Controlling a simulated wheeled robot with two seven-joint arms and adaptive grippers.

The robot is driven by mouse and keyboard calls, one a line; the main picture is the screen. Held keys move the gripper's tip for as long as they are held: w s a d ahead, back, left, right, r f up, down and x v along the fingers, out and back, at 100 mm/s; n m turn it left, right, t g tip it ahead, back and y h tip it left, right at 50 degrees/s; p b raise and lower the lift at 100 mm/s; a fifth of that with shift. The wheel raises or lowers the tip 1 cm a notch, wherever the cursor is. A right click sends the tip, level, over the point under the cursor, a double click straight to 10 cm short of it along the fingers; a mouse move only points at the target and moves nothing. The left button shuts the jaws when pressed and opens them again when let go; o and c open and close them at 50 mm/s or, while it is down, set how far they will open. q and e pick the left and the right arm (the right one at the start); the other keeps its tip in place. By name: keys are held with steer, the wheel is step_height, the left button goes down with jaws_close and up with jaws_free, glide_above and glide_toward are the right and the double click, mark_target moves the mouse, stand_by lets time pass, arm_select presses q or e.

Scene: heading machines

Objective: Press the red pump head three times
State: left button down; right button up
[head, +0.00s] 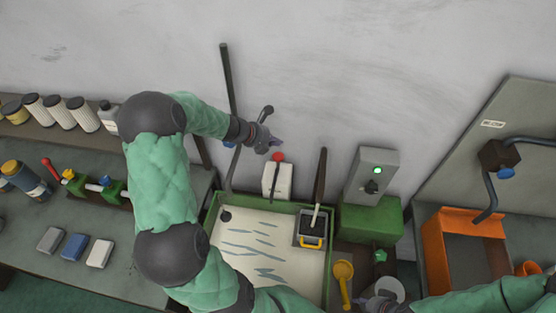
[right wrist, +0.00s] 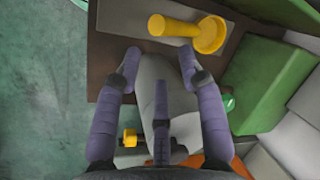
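The red pump head (head: 278,157) sits on top of an upright white container (head: 277,181) behind the green-rimmed tray in the head view. My left gripper (head: 275,143) is just above the red pump head, reaching in from the left. A small gap seems to show between them, but I cannot be sure that they are apart. Its purple fingertips are too small to tell open from shut. My right gripper (right wrist: 158,62) has its fingers spread in the right wrist view, with a grey surface behind them. It shows only partly at the bottom of the head view (head: 382,300).
A green-rimmed tray (head: 214,212) of pale liquid lies in front of the container. A dark-handled tool (head: 320,180) stands upright to its right. A yellow scoop (head: 343,271), green control box (head: 370,221) and orange bin (head: 432,243) are further right. Bottles and blocks lie on the left bench.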

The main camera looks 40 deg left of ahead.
mark_target(277, 155)
arm_select(q)
step_height(277, 155, down, 4)
steer(key=b, duration=0.2)
steer(key=shift+b, duration=0.35)
steer(key=shift+f, duration=0.15)
stand_by(1.0)
steer(key=shift+f, duration=0.3)
steer(key=shift+s+d+f+b, duration=0.1)
steer(key=shift+f+b, duration=1)
steer(key=shift+f, duration=0.15)
stand_by(1.6)
steer(key=shift+r+p, duration=1.6)
steer(key=shift+p, duration=0.15)
steer(key=shift+r, duration=0.1)
